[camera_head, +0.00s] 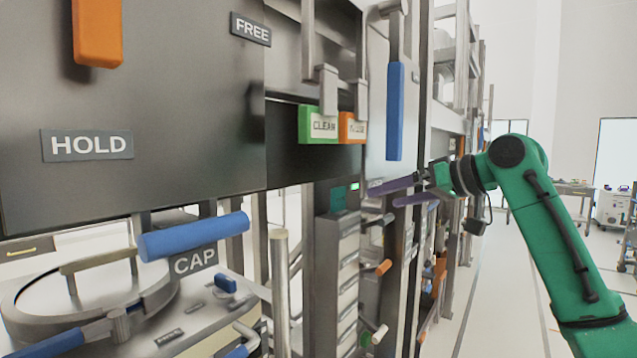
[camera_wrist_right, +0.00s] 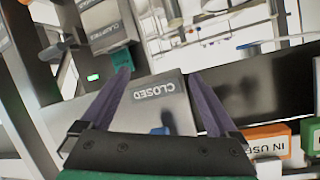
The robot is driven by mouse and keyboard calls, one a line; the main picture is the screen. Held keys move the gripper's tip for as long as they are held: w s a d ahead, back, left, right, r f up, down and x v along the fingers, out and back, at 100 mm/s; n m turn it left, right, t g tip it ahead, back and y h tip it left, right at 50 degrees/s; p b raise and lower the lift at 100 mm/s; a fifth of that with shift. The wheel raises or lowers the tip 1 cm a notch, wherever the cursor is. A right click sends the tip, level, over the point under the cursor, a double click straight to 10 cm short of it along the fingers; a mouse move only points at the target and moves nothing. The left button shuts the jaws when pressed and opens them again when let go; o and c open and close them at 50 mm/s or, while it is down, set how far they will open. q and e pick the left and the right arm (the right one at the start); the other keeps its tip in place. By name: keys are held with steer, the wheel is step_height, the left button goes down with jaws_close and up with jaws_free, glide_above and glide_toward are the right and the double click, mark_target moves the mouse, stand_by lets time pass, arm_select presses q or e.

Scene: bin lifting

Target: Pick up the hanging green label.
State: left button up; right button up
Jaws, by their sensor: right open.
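The green label (camera_head: 304,124) hangs from a metal hook on the machine front in the head view. It has a white panel with dark lettering. An orange label (camera_head: 345,127) hangs close to its right. In the right wrist view the orange label (camera_wrist_right: 272,132) reads "IN USE", and part of the green label (camera_wrist_right: 308,133) shows at the right edge. My right gripper (camera_head: 384,195) is open and empty, below and to the right of both labels, apart from them. Its two purple fingers also show in the wrist view (camera_wrist_right: 160,74). My left gripper is not in view.
A blue vertical handle (camera_head: 395,110) hangs just right of the labels, above my right gripper. A grey drawer column (camera_head: 337,270) stands below. A "CLOSED" plate (camera_wrist_right: 150,103) shows between my fingers in the wrist view. Open floor (camera_head: 500,290) lies to the right.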

steer(key=s+a+r+n+y, duration=0.1)
steer(key=s+a+r+n, duration=0.15)
steer(key=s+r, duration=0.85)
steer(key=n+g+p, duration=0.1)
steer(key=n, duration=0.3)
glide_toward(325, 120)
steer(key=shift+m+g, duration=0.25)
steer(key=shift+g, duration=0.05)
steer(key=x, duration=0.1)
steer(key=p+x, duration=0.1)
steer(key=x, duration=0.1)
steer(key=p+x, duration=0.1)
steer(key=x, duration=0.1)
steer(key=shift+w+r, duration=0.25)
steer(key=shift+w, duration=0.2)
steer(key=p+x, duration=0.2)
steer(key=x, duration=0.2)
steer(key=shift+s+a+f, duration=0.1)
steer(key=shift+a+f, duration=0.1)
steer(key=shift+a, duration=0.1)
steer(key=shift+w+a+f, duration=0.2)
steer(key=shift+w+f, duration=0.05)
steer(key=shift+s+r, duration=0.1)
steer(key=c, duration=0.8)
steer(key=shift+d, duration=0.1)
steer(key=shift+c, duration=0.2)
steer(key=shift+r, duration=0.1)
